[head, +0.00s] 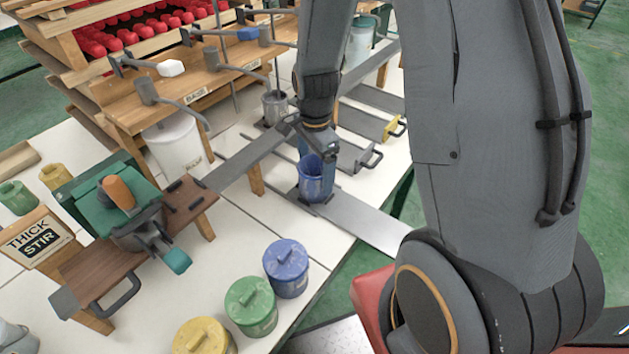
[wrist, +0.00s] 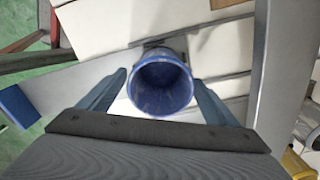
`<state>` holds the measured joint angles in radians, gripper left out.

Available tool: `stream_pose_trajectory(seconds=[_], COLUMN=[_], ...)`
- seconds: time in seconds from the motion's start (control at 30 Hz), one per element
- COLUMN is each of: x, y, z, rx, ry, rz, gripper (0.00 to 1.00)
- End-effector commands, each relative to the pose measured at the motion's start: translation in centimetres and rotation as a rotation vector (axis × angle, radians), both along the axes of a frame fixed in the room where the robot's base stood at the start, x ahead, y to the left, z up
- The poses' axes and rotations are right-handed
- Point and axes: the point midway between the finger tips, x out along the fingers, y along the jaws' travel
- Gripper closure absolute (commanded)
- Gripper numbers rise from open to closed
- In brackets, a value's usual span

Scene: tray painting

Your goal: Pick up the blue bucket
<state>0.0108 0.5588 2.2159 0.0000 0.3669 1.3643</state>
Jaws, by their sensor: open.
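The blue bucket (head: 316,180) is an open, upright cup-like container standing on a grey metal strip on the white table. In the wrist view the blue bucket (wrist: 160,84) shows its round rim and empty-looking inside, seen from above. My gripper (wrist: 161,88) is open, with one finger on each side of the bucket and a visible gap at both sides. In the head view my gripper (head: 312,137) is just above and behind the bucket, partly hidden by my own wrist.
Lidded blue (head: 286,268), green (head: 251,306) and yellow (head: 203,338) pots stand near the table's front edge. A wooden stand with a "THICK STIR" sign (head: 38,238) is at left. A yellow-handled slide (head: 394,128) lies behind right.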

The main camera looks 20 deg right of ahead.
Motion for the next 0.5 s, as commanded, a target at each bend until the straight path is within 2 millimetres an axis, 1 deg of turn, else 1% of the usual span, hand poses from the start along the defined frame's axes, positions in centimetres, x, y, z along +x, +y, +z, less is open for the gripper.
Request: stream_pose_trajectory(seconds=[0.1, 0.3, 0.33, 0.47, 0.5], x=[-0.04, 0.0, 0.0, 0.0, 0.0], y=[-0.01, 0.01, 0.01, 0.02, 0.02], z=[-0.47, -0.51, -0.51, -0.5, -0.5], rx=[0.0, 0.0, 0.0, 0.0, 0.0], ry=[0.001, 0.0, 0.0, 0.0, 0.0], rz=[0.0, 0.0, 0.0, 0.001, 0.001], gripper=[0.16, 0.16, 0.18, 0.4, 0.46])
